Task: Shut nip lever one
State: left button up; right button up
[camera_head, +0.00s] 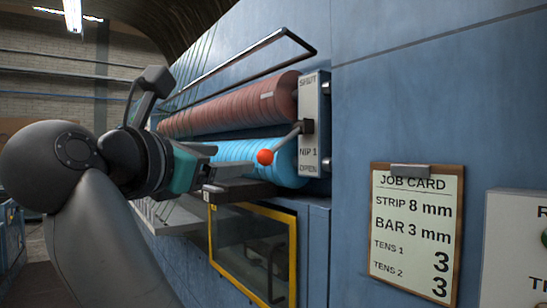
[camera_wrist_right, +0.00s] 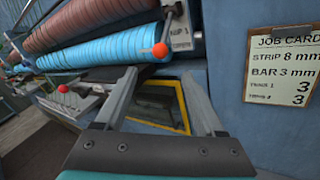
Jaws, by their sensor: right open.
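The nip lever (camera_head: 286,142) is a short grey rod with an orange-red ball knob (camera_head: 265,156). It slants down and left from its pivot on a pale plate (camera_head: 314,145) marked SHUT at the top, NIP 1 and OPEN at the bottom. In the right wrist view the knob (camera_wrist_right: 160,50) shows just beyond the fingertips, between them in the picture. My right gripper (camera_head: 234,176) is open and empty, left of and slightly below the knob, apart from it. It also shows in the right wrist view (camera_wrist_right: 160,76). My left gripper is not in view.
Red (camera_head: 230,107) and blue (camera_head: 240,151) ribbed rollers lie behind the lever. A dark rail (camera_head: 245,53) runs above them. A yellow-framed window (camera_head: 253,250) is below. A job card (camera_head: 415,232) hangs right. Another red knob (camera_wrist_right: 63,88) shows left in the right wrist view.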

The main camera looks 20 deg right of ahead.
aim_at(262, 157)
jog(key=p+x, duration=0.3)
jog(key=x, duration=1.1)
jog(key=shift+w+d, duration=0.1)
jog(key=shift+d, duration=0.05)
jog(key=shift+c, duration=0.3)
grip_shut()
dwell(0.6)
